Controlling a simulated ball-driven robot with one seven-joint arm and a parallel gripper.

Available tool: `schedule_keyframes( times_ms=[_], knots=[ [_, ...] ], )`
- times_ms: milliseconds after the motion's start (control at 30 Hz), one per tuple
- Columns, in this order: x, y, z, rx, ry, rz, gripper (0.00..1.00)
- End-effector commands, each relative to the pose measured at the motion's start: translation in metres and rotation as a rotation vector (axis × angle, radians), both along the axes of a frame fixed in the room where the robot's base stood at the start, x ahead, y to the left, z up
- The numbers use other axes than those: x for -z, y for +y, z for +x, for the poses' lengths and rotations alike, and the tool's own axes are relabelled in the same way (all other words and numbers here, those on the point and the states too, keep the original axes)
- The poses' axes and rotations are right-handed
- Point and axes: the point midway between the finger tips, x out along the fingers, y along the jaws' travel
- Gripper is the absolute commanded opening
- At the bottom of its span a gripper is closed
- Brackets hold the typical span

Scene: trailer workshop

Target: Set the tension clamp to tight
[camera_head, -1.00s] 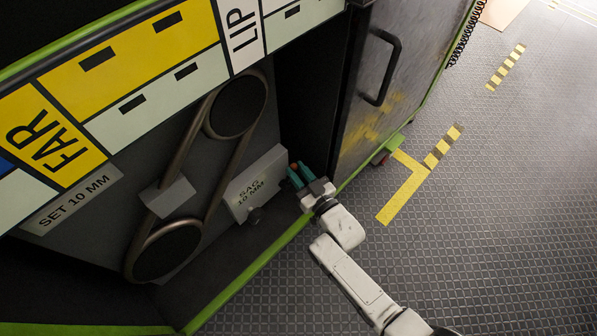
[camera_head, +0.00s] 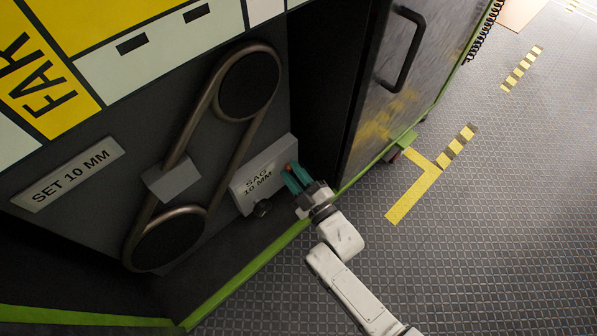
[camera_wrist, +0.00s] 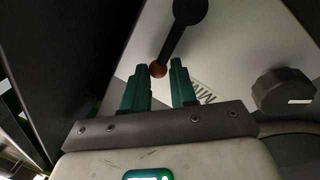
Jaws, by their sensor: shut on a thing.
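A pale plate (camera_head: 243,191) marked "SAG 10 MM" sits on the dark machine face. My gripper (camera_head: 291,173), with green fingers, reaches its right side. My fingers are shut on this tip, one on either side. A black knob (camera_head: 262,208) sits at the plate's lower edge and shows at right in the wrist view (camera_wrist: 284,91). I cannot tell whether the lever or the knob is the tension clamp.
A belt loop (camera_head: 226,139) runs over two dark pulleys left of the plate. A label (camera_head: 71,180) reads "SET 10 MM". A cabinet door with a black handle (camera_head: 402,55) stands close to the right. The patterned floor (camera_head: 470,230) is open.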

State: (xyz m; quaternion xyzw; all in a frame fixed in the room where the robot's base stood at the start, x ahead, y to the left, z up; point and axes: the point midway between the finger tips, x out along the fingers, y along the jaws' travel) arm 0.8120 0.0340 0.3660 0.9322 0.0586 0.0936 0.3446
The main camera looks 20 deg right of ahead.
Motion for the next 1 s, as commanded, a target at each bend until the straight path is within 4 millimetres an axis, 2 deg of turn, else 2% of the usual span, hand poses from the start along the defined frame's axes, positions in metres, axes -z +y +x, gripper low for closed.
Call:
schedule_keyframes(
  times_ms=[400,967,1000],
  knots=[
    [0.006,0.008,-0.003,0.007,-0.059,-0.188,0.0],
    [0.006,0.01,-0.004,0.007,-0.067,-0.218,0.0],
    [0.006,0.01,-0.004,0.007,-0.066,-0.218,0.3]
  ],
)
